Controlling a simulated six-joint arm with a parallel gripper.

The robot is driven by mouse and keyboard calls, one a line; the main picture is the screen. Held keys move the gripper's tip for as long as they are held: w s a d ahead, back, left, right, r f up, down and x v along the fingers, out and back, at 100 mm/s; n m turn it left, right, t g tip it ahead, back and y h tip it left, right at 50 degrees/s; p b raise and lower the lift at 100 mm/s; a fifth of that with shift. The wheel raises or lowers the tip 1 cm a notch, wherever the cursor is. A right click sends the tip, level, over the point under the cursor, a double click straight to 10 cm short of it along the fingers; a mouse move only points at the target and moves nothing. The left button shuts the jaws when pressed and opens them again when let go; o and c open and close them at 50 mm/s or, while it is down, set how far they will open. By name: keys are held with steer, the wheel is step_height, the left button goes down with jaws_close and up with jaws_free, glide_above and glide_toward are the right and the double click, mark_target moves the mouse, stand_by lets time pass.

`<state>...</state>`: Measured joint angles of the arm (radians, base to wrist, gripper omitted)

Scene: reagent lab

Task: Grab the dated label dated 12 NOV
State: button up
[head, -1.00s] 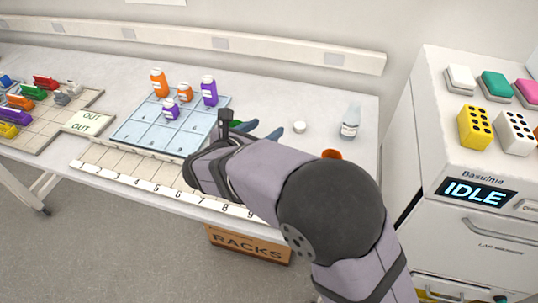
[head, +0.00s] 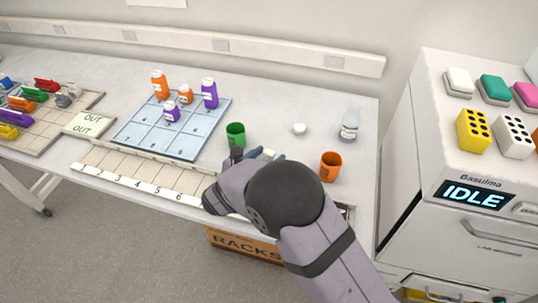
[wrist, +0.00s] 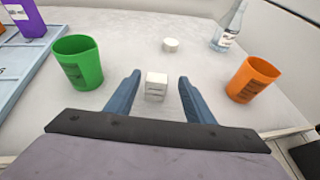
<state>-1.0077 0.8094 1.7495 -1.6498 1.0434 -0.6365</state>
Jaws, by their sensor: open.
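A small white block (wrist: 156,86) with faint dark print on its front stands on the table between my two blue fingers in the wrist view. My gripper (wrist: 159,80) is open, with a finger to each side of the block and a gap on both sides. In the head view my gripper (head: 265,156) is over the right part of the table.
A green cup (wrist: 79,62) stands left of my gripper and an orange cup (wrist: 251,80) to its right. Behind are a white cap (wrist: 170,45) and a clear bottle (wrist: 228,27). A blue numbered tray (head: 165,137) with bottles and a numbered strip (head: 140,180) lie to the left.

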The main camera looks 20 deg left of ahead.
mark_target(271, 151)
steer(key=shift+w+p, duration=0.5)
steer(key=shift+w, duration=0.1)
steer(key=shift+p+x, duration=0.8)
steer(key=shift+x, duration=1.3)
steer(key=shift+a, duration=0.15)
steer(key=shift+c, duration=0.2)
steer(key=c, duration=1.1)
